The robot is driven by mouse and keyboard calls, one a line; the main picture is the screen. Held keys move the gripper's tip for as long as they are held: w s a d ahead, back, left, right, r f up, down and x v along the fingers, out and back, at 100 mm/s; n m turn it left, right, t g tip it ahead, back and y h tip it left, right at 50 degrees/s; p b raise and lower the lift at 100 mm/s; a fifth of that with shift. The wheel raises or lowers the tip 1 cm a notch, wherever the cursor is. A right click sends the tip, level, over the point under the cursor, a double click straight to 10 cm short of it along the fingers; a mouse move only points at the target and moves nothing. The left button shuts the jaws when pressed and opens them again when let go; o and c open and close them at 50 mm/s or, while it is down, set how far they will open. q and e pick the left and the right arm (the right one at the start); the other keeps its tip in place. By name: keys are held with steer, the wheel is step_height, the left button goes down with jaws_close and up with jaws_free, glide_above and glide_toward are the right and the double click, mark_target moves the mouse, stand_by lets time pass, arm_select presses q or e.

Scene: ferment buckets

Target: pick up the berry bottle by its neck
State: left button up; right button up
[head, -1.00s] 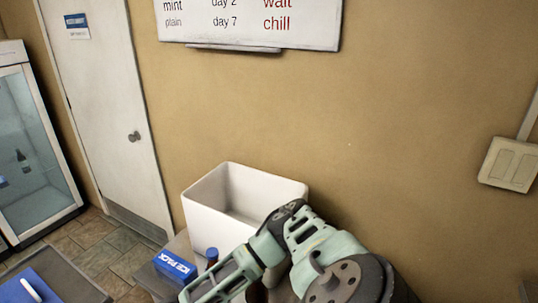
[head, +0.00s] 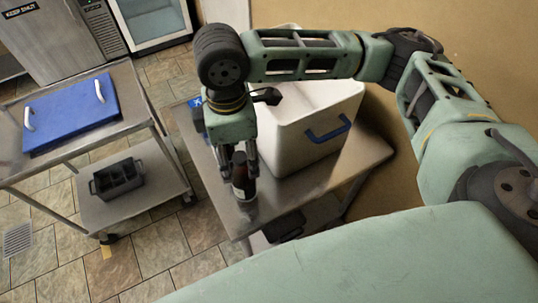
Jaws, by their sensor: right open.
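A dark bottle (head: 243,186) with a pale band stands upright on the steel table near its front left edge. Its cap and upper neck are mostly hidden by my gripper, and I cannot read its label. My right gripper (head: 239,172) points down from above, open, with its fingers at the bottle's upper part, seemingly one on each side. Whether they touch the glass I cannot tell. My left gripper is not in view.
A white cooler box (head: 290,152) with a blue handle stands right behind the gripper on the steel table (head: 368,152). To the left, a cart (head: 136,88) holds a blue lid (head: 68,114) above and a dark caddy (head: 118,179) below. Tiled floor lies between.

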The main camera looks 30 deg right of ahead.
mark_target(243, 171)
step_height(243, 171, down, 4)
steer(key=shift+s+r+p, duration=0.1)
steer(key=shift+r+p, duration=0.15)
steer(key=shift+p, duration=0.25)
steer(key=f, duration=0.4)
steer(key=shift+s+d+p, duration=0.2)
steer(key=shift+d+p, duration=0.1)
steer(key=shift+p, duration=0.1)
steer(key=c, duration=0.6)
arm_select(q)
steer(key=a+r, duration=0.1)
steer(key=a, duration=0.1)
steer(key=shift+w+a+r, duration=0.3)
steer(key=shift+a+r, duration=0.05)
arm_select(e)
steer(key=shift+w, duration=0.1)
jaws_close()
